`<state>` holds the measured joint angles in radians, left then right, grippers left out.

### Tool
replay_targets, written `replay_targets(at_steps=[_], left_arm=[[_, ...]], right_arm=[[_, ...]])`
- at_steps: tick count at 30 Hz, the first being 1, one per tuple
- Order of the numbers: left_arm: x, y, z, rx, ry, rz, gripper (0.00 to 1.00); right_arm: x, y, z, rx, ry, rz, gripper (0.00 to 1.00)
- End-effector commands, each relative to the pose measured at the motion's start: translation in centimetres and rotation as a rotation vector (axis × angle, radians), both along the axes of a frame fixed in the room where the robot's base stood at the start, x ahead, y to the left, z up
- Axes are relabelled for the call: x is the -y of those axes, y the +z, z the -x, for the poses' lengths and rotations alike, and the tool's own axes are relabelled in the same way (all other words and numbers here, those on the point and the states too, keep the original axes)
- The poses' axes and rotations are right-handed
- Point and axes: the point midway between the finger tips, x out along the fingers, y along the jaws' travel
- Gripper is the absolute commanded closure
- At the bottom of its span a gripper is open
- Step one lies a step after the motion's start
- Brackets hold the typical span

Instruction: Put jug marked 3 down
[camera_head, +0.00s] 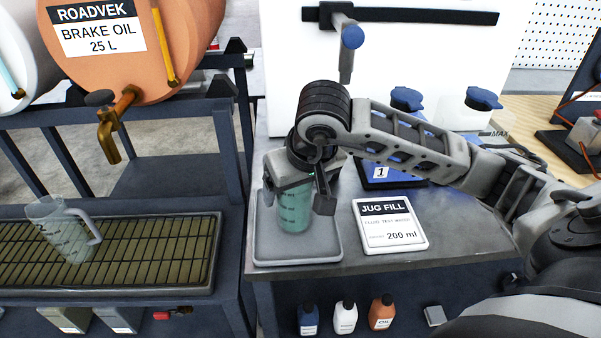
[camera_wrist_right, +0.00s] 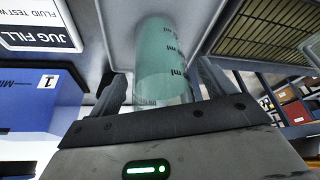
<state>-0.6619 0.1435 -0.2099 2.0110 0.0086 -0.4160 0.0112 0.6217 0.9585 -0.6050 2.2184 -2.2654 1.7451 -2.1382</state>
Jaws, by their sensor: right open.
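A clear jug with teal fluid (camera_head: 294,214) stands upright on the grey square tray (camera_head: 300,252) on the metal bench. No number shows on it, so I cannot tell whether it is jug 3. My right gripper (camera_head: 298,197) is open, with one finger on each side of this jug. The wrist view shows the same jug (camera_wrist_right: 163,62) between the spread fingers of the right gripper (camera_wrist_right: 160,90); I cannot tell whether they touch it. The gripper hides the jug's top. Another clear jug (camera_head: 62,228) with a handle stands on the drip grate at left. My left gripper is out of view.
A "JUG FILL 200 ml" card (camera_head: 391,240) lies right of the tray. Behind it is a blue unit marked 1 (camera_head: 380,181). A brake oil drum (camera_head: 180,45) with a brass tap (camera_head: 110,135) overhangs the grate (camera_head: 150,250). Small bottles stand below the bench.

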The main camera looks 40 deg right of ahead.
Motion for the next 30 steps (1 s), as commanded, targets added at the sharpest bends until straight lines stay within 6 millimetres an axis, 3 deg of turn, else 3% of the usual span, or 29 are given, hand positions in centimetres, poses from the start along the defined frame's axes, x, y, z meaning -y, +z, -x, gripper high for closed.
replay_targets(at_steps=[18,30], left_arm=[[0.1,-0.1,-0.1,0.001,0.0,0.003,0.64],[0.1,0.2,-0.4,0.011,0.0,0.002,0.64]], right_arm=[[-0.6,10.4,4.1,0.005,-0.001,0.001,0.18],[-0.7,11.2,4.6,-0.001,0.0,0.001,0.18]])
